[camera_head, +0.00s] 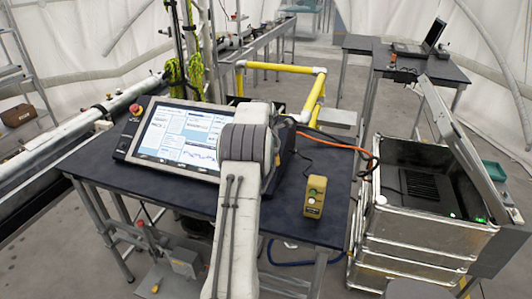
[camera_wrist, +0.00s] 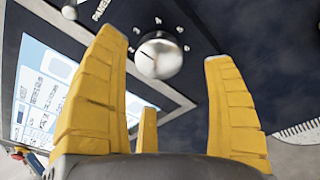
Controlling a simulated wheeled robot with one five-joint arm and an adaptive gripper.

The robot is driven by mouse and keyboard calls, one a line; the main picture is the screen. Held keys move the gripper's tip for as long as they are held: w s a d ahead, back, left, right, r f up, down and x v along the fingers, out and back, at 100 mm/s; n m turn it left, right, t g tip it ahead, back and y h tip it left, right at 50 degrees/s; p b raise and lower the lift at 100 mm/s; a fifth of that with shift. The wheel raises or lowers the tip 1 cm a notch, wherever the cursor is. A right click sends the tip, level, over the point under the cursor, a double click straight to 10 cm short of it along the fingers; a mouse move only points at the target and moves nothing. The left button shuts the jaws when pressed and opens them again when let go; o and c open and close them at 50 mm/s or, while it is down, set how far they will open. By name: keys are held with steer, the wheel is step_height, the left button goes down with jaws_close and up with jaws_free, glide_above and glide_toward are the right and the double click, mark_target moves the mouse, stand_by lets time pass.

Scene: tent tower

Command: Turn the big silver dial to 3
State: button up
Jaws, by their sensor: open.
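The big silver dial (camera_wrist: 159,55) is a round metal knob on a dark panel in the wrist view, with small white marks around it. The lit control screen (camera_head: 180,137) sits on the dark table in the head view and shows at the left in the wrist view (camera_wrist: 42,88). In the head view my arm covers the screen unit's right part, and I cannot see the dial.
A yellow-brown box (camera_head: 315,197) stands on the table (camera_head: 180,200) right of my arm. A red button (camera_head: 137,110) is at the screen unit's left end. Orange cables run right toward an open metal case (camera_head: 412,230). Yellow rails (camera_head: 310,95) stand behind the table.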

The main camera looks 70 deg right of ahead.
steer(key=shift+p+x, duration=0.45)
steer(key=shift+x, duration=1.5)
steer(key=shift+c, duration=0.2)
steer(key=c, duration=0.6)
steer(key=shift+a+f, duration=0.1)
steer(key=shift+f, duration=0.1)
steer(key=c, duration=0.6)
